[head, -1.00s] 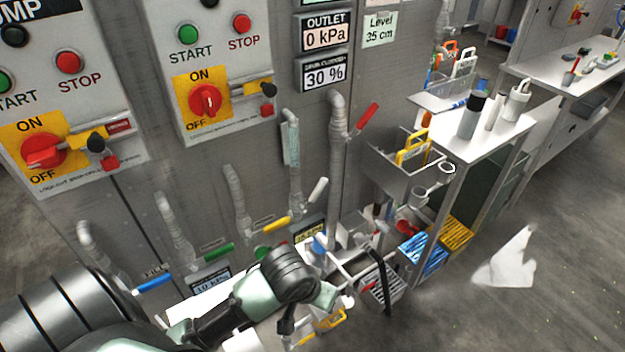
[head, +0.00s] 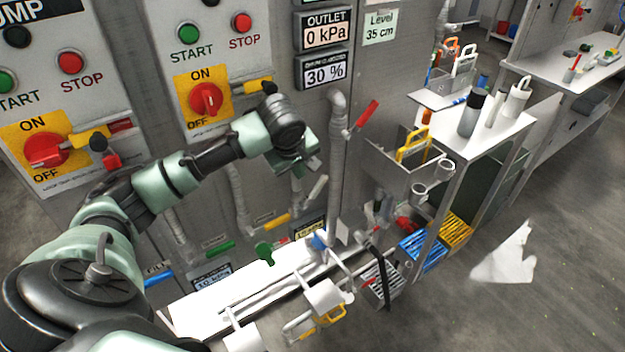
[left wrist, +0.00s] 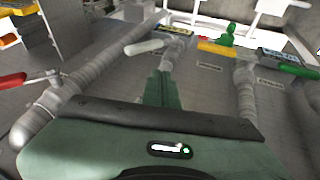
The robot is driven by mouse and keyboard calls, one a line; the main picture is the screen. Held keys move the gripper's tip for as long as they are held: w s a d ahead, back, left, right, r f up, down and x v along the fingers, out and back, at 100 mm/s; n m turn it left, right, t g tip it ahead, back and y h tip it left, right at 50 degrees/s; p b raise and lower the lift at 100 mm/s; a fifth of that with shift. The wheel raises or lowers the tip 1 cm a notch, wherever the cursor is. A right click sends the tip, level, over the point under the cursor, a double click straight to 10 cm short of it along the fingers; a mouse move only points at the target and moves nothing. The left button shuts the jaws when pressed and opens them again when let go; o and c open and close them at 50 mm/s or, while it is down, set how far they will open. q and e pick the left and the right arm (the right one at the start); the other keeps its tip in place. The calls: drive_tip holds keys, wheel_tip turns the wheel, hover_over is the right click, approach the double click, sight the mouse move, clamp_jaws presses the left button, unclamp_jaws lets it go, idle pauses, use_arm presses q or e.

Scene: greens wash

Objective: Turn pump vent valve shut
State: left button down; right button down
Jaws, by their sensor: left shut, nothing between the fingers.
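A row of lever valves sits on pipes along the grey wall. Their handles are blue (head: 158,277), green (head: 213,251), yellow (head: 271,222), white (head: 318,188) and red (head: 367,114). I cannot read which label marks the pump vent. My left gripper (head: 298,168) is shut and empty, in front of the pipe of the white-handled valve. In the left wrist view my gripper (left wrist: 163,88) points at that pipe, with the white handle (left wrist: 145,47) just beyond and left of its tips. The gripper hides part of that pipe in the head view. My right gripper is out of view.
Switch panels with red rotary knobs (head: 206,99) stand above the valves, close to my left arm. A white ledge (head: 215,299) with a green fitting (head: 265,253) lies below. A shelf cart (head: 500,128) with bottles stands right. Floor at right is mostly clear.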

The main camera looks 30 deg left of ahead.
use_arm(q)
approach(312, 195)
drive_tip(key=a, duration=0.3)
drive_tip(key=shift+w+d+f+p, duration=0.25)
drive_tip(key=shift+w+f, duration=0.3)
drive_tip(key=shift+w, duration=0.1)
drive_tip(key=shift+w+d+f+p, duration=0.3)
drive_tip(key=shift+w+f, duration=0.2)
drive_tip(key=shift+w, duration=0.2)
drive_tip(key=shift+w+d+f+p, duration=0.2)
drive_tip(key=shift+w+f+p, duration=0.05)
drive_tip(key=shift+w+f, duration=0.35)
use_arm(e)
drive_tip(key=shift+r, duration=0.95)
